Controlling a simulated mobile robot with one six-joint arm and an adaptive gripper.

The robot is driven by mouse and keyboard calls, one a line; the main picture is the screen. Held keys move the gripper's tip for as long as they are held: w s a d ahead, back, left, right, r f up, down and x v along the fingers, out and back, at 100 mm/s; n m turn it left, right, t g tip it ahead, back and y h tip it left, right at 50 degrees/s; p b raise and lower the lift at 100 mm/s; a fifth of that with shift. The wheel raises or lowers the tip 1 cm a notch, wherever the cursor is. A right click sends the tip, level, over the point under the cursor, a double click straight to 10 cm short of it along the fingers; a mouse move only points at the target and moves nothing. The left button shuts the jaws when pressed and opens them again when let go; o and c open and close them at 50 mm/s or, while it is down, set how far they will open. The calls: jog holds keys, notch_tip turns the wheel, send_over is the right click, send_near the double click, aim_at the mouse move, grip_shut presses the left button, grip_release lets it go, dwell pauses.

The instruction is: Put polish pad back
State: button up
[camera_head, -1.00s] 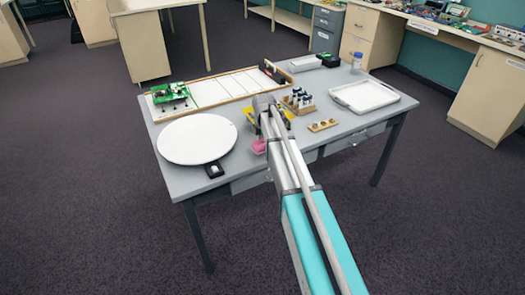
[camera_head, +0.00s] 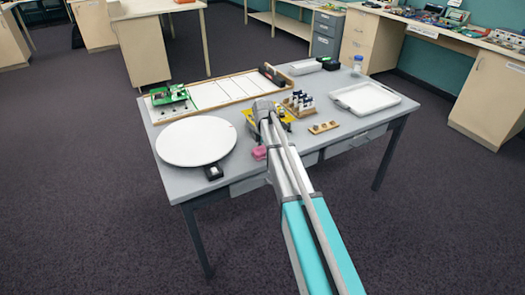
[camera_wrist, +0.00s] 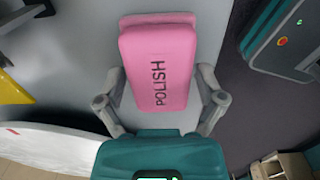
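The polish pad (camera_wrist: 158,62) is a pink block marked "POLISH", in the middle of the wrist view. My gripper (camera_wrist: 162,85) has one finger against each long side of it and appears shut on it. In the head view the pink pad (camera_head: 259,153) shows at the front edge of the grey table (camera_head: 330,147), just left of my arm. My arm hides the fingers there. I cannot tell whether the pad touches the table.
A white round disc (camera_head: 196,141) lies left of the pad, with a small black block (camera_head: 213,172) by it. A yellow item (camera_wrist: 12,90) is nearby.

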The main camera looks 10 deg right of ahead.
aim_at(264, 149)
jog(key=shift+r, duration=0.15)
dwell(0.4)
notch_tip(264, 149, up, 12)
jog(key=p, duration=1.2)
jog(key=shift+s, duration=0.1)
dwell(0.7)
jog(key=s+m, duration=2.1)
jog(key=s, duration=0.7)
jog(key=shift+s+a+m, duration=0.15)
jog(key=shift+s+m, duration=0.15)
jog(key=shift+s, duration=0.1)
